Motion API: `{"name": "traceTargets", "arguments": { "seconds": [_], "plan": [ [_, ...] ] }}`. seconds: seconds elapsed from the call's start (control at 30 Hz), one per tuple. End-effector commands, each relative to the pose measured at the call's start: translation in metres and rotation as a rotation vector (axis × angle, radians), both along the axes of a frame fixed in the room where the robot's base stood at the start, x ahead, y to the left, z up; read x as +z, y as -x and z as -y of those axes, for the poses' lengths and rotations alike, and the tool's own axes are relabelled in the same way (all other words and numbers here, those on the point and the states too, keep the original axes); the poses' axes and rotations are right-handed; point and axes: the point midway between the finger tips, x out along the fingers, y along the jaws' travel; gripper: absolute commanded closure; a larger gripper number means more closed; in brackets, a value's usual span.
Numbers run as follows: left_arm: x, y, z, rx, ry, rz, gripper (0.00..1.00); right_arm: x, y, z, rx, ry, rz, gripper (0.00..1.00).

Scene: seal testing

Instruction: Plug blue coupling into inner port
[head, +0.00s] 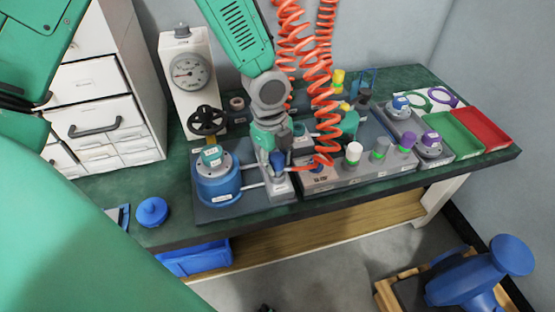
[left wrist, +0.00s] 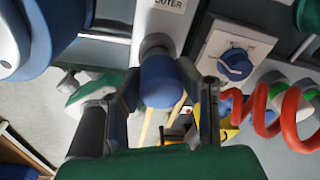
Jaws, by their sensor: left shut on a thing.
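The blue coupling (left wrist: 160,82) is held between the two fingers of my left gripper (left wrist: 163,95) in the left wrist view. In the head view it shows as a blue piece (head: 278,162) under my left gripper (head: 276,153). A grey round fitting (left wrist: 157,42) lies just beyond the coupling, by a pale block (left wrist: 165,22) whose label reads "OUTER". That block shows in the head view (head: 281,188) below the gripper. I cannot tell whether coupling and fitting touch. I cannot make out the inner port. My right gripper is not in view.
A blue cylinder (head: 217,187) stands left of the block; a gauge stand (head: 187,88) with a black handwheel is behind. Red coiled hoses (head: 318,95) hang close by the gripper. A grey rack (head: 345,176) with several coloured couplings, then green (head: 452,134) and red (head: 484,128) trays, lie right.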

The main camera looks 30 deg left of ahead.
Motion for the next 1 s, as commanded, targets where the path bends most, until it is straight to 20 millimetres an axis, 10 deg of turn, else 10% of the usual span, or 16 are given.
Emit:
{"name": "traceTargets", "arguments": {
  "seconds": [0.23, 0.27, 0.33, 0.73, 1.0],
  "plan": [
    [-0.005, 0.0, 0.0, 0.0, 0.0, 0.001, 1.0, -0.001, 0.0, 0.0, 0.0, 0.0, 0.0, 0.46],
    [-0.005, 0.0, 0.0, 0.0, 0.0, 0.001, 0.67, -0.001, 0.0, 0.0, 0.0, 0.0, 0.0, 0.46],
    [-0.005, 0.0, 0.0, 0.0, 0.0, 0.001, 0.46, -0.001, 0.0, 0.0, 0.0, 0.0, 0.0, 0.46],
    [0.001, 0.0, -0.001, 0.0, 0.001, 0.002, 0.46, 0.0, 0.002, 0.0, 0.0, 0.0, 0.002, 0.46],
    [0.052, -0.001, -0.006, 0.002, 0.004, 0.007, 0.46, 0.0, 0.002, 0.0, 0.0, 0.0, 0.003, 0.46]
  ]
}}
